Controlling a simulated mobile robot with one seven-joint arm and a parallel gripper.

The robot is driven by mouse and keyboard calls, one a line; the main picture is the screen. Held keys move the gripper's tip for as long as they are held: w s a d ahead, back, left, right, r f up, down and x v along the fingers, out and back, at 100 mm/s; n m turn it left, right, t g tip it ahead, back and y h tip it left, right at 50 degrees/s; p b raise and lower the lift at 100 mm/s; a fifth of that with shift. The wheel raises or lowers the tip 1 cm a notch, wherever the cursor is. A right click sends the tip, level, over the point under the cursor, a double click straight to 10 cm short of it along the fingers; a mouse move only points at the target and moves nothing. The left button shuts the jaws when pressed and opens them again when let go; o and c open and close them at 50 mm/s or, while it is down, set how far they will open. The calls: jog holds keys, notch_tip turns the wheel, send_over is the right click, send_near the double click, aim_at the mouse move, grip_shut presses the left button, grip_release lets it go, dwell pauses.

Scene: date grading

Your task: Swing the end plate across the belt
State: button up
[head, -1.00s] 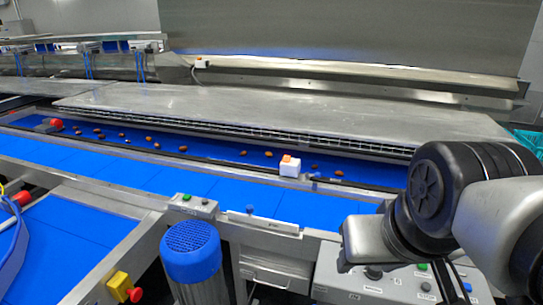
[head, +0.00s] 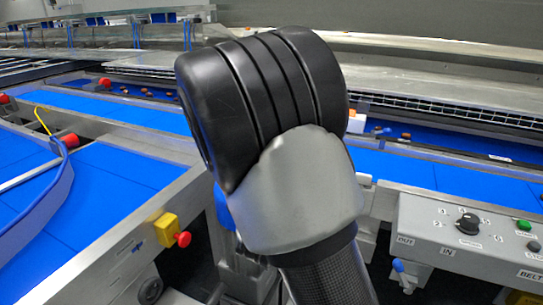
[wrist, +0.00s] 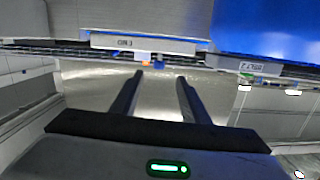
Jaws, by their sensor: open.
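In the wrist view, a pale bar (wrist: 175,45) with a dark label that reads like an upside-down "END" lies across the upper middle, and it looks like the end plate. My gripper (wrist: 159,76) is open and empty, with its two black fingers pointing toward the bar and apart from it. Small orange and blue parts show just below the bar, between the fingertips. In the head view, the belt (head: 430,172) is blue and runs left to right. My arm covers the middle of that view and hides the gripper and most of the plate's area.
A control panel (head: 480,235) with a dial and buttons is at right. A yellow box with a red button (head: 168,230) is on the near frame at left. A blue side belt (head: 105,185) lies left. Several dates lie beyond the main belt's rail.

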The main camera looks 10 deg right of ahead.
jog(key=shift+t+h, duration=0.3)
jog(key=shift+h, duration=0.3)
jog(key=b+x, duration=0.2)
jog(key=x, duration=1.5)
jog(key=shift+w+a+b, duration=0.1)
jog(key=shift+a+b, duration=0.15)
jog(key=shift+b, duration=0.1)
grip_shut()
